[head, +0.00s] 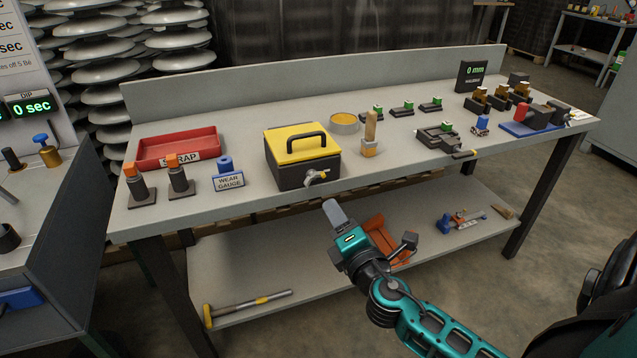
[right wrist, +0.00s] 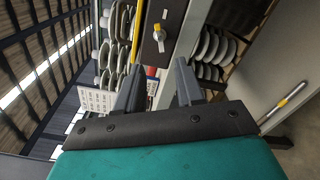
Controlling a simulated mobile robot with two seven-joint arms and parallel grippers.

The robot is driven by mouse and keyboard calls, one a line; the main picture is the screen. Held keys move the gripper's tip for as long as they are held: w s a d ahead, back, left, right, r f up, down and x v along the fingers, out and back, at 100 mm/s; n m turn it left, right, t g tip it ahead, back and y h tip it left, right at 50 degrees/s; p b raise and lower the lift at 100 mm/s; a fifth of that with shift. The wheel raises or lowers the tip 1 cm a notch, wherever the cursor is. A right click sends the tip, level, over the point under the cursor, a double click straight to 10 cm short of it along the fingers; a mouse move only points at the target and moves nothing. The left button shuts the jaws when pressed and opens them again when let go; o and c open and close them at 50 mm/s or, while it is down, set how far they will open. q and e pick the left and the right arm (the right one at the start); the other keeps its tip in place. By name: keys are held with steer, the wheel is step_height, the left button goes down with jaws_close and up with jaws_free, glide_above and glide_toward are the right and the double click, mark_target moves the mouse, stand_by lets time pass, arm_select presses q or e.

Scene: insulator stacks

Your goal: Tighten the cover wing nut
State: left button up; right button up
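In the right wrist view, the wing nut (right wrist: 159,36) shows on the dark box face (right wrist: 151,52), beyond my fingertips. My right gripper (head: 334,212) is in front of and below the box in the head view, apart from it. Its fingers are spread with nothing between them in the right wrist view (right wrist: 158,80). My left gripper is not in view.
A red scrap tray (head: 178,148), orange-topped posts and a blue wear gauge (head: 226,172) stand left of the box. The bench front edge and lower shelf (head: 270,262) lie near my right arm.

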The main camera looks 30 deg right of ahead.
mark_target(316, 182)
steer(key=x, duration=1.1)
steer(key=shift+c, duration=0.3)
jaws_close()
